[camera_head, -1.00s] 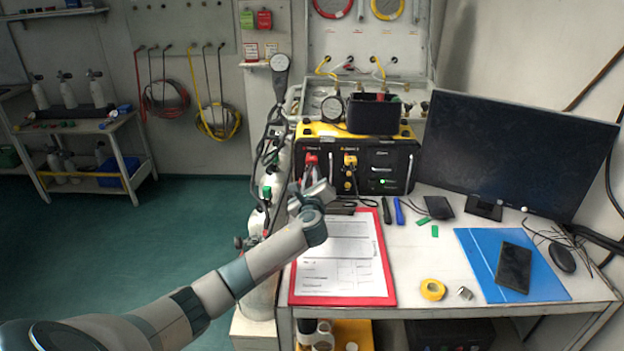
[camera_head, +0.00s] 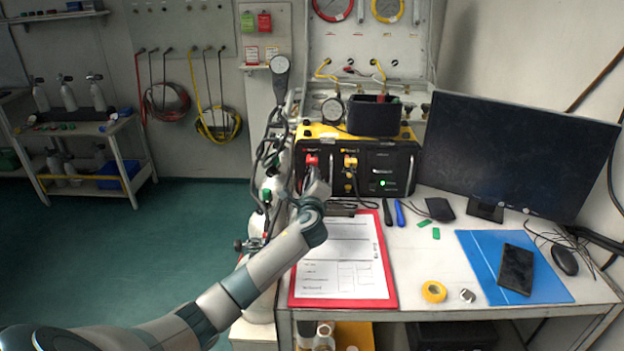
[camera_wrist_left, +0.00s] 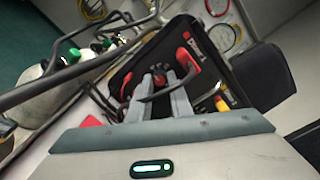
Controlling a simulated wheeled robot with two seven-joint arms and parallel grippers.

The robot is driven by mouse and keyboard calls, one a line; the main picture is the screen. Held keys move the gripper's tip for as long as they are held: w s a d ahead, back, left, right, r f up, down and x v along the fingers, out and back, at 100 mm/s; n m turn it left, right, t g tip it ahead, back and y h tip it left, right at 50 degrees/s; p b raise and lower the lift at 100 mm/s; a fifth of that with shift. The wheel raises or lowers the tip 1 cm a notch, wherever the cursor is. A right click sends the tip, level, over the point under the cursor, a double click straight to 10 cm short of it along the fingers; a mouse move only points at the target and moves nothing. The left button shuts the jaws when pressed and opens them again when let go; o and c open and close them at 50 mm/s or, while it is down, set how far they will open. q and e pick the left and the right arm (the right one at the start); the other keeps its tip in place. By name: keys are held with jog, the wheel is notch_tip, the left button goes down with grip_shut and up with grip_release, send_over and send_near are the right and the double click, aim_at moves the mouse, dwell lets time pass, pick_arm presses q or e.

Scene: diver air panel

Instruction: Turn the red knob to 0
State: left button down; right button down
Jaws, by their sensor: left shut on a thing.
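The red knob (camera_head: 311,160) is on the left part of the front of a black and yellow air panel (camera_head: 345,132), which stands at the back of the desk. My left gripper (camera_head: 312,178) is at the panel front, at the red knob. In the left wrist view the two grey fingers (camera_wrist_left: 159,95) are closed in around the red knob (camera_wrist_left: 159,80), which shows between their tips. The knob's scale and pointer are too small to read. A yellow knob (camera_head: 350,161) sits to the right of the red one. My right gripper is not in view.
A red clipboard (camera_head: 388,270) with paper lies below my left forearm. Black hoses (camera_head: 268,150) and gas cylinders stand left of the panel. A monitor (camera_head: 515,150), blue folder (camera_head: 475,262) and yellow tape roll (camera_head: 434,291) are on the right.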

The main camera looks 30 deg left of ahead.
pick_arm(q)
jog(key=c, duration=1.6)
grip_release()
jog(key=shift+s, duration=0.1)
